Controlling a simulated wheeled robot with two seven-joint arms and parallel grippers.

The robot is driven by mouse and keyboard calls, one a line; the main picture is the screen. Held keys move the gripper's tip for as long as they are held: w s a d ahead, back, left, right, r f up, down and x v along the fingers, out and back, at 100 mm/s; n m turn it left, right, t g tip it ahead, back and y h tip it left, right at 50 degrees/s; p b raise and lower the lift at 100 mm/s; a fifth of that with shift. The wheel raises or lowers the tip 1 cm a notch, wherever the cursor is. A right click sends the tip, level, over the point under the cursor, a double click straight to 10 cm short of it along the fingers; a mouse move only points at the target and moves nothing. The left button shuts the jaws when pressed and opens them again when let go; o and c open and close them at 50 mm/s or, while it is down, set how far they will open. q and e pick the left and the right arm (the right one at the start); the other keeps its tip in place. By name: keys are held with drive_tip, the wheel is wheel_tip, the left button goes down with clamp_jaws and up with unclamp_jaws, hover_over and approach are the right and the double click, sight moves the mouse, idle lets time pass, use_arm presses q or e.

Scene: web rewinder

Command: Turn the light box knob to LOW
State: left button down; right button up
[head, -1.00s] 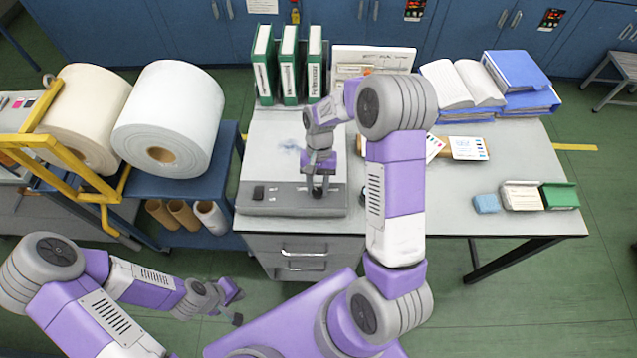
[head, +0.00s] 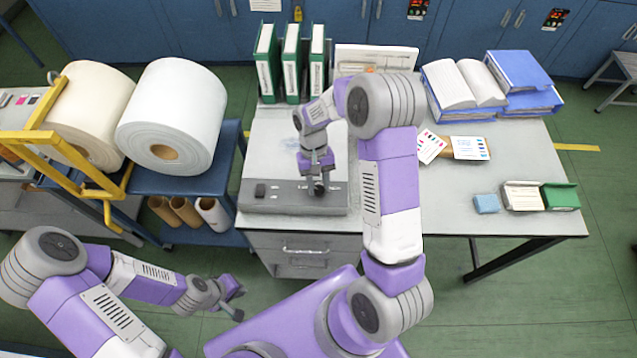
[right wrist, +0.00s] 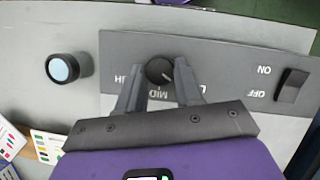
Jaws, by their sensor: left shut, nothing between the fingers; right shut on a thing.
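The light box (head: 285,202) stands at the left of the desk, a flat grey box with a dark front panel. Its round black knob (right wrist: 159,70) shows in the right wrist view, with a white pointer mark between the MID label and the partly hidden label starting with L. My right gripper (right wrist: 160,76) has its fingers on both sides of the knob and is shut on it. My left gripper (head: 236,298) is shut and empty, low in front of the desk, away from the box.
A black rocker switch (right wrist: 292,86) marked ON and OFF sits on the same panel. A black cylinder with a pale blue top (right wrist: 63,68) stands near the panel. Green binders (head: 291,65) stand behind the box.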

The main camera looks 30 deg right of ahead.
drive_tip(key=o, duration=1)
drive_tip(key=shift+o, duration=0.2)
drive_tip(key=shift+r, duration=0.1)
drive_tip(key=v, duration=0.7)
drive_tip(key=shift+r+p, duration=0.15)
drive_tip(key=shift+p, duration=0.15)
drive_tip(key=shift+w, duration=0.15)
